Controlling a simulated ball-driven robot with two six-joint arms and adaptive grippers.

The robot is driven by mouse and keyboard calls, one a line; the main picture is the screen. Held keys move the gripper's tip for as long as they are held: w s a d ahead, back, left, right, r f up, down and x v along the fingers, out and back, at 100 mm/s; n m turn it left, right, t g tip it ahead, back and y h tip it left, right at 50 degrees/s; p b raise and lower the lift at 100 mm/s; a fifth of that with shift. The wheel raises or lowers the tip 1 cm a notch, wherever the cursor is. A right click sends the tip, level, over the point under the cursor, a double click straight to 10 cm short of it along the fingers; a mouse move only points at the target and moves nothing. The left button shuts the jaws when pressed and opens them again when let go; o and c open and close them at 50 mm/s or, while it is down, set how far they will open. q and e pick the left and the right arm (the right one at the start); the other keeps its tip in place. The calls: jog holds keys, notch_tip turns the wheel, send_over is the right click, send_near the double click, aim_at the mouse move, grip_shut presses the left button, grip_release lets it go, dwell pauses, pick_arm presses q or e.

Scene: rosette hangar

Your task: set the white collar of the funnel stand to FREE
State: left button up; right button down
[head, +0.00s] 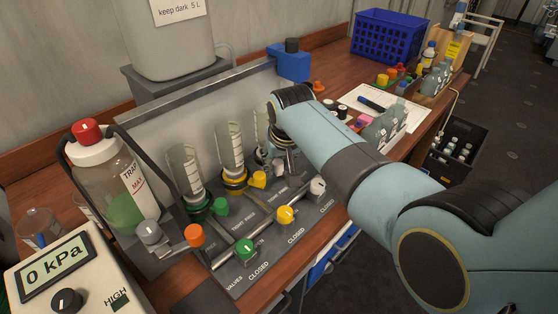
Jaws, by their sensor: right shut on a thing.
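The funnel stand (245,225) is a grey sloped panel with three clear graduated funnels in a row. The left funnel has a green collar (195,199) and the middle one a yellow collar (235,183). The third funnel (262,124) stands at the right, partly behind my right arm. My right gripper (279,166) is at the base of this funnel, shut on the white collar, which is mostly hidden by the gripper. The setting of the white collar cannot be read. My left gripper is out of view.
Green (246,249), yellow (285,215) and white (318,187) valve knobs stand along the front, by CLOSED labels. A trap bottle (118,180) and a gauge reading 0 kPa (55,275) are at left. Flasks (385,128) and a blue basket (388,37) stand behind my right arm.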

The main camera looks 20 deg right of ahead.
jog(key=c, duration=1)
grip_release()
jog(key=shift+r, duration=0.15)
jog(key=v, duration=0.7)
jog(key=shift+s+r, duration=0.1)
jog(key=shift+r, duration=0.05)
